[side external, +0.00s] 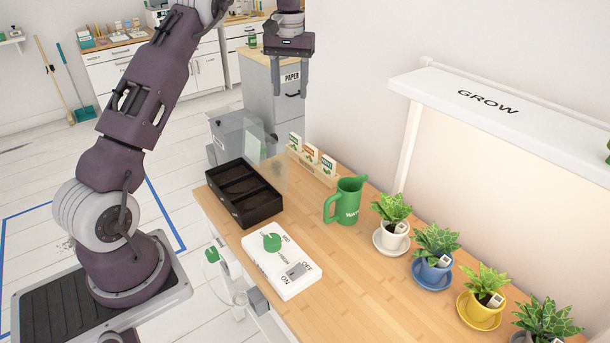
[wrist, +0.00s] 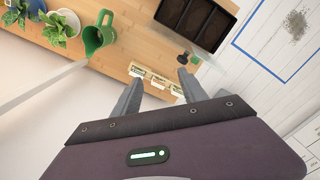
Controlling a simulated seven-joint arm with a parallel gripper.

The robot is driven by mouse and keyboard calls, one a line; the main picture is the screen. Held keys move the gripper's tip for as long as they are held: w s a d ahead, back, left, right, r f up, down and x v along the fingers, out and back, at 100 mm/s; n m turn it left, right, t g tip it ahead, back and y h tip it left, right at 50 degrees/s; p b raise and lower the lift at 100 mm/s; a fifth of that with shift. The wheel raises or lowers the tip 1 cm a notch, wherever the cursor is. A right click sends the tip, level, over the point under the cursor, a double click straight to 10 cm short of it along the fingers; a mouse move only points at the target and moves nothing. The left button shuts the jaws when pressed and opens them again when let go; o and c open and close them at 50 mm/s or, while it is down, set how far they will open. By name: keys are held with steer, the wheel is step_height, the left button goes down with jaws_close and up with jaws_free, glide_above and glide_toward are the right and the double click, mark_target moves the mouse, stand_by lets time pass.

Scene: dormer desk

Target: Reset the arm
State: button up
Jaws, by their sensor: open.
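My gripper (side external: 290,66) hangs high in the side external view, above the far end of the wooden desk, pointing down. Its two fingers are apart with nothing between them. In the wrist view my gripper (wrist: 161,92) also shows open and empty, with the desk well below it. My gripper touches nothing in either view.
The desk holds a black soil tray (side external: 245,203), a white switch panel (side external: 283,262), a green watering can (side external: 345,201), a seed packet rack (side external: 312,164) and several potted plants (side external: 435,250). A clear panel (side external: 265,158) stands behind the tray. The white GROW shelf (side external: 500,100) overhangs at right.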

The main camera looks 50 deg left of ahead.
steer(key=s+d+r+m+t, duration=0.3)
steer(key=s+d+r, duration=0.9)
steer(key=d, duration=0.4)
steer(key=s+d+f+m+t, duration=0.1)
steer(key=s+d, duration=0.4)
steer(key=s, duration=0.5)
steer(key=s+d+f+m+t, duration=0.1)
steer(key=s+d+f+m, duration=0.3)
steer(key=s, duration=0.5)
step_height(320, 180, down, 2)
steer(key=shift+s+d+f+t, duration=0.15)
steer(key=shift+s+d+t, duration=0.15)
steer(key=shift+s+d, duration=0.1)
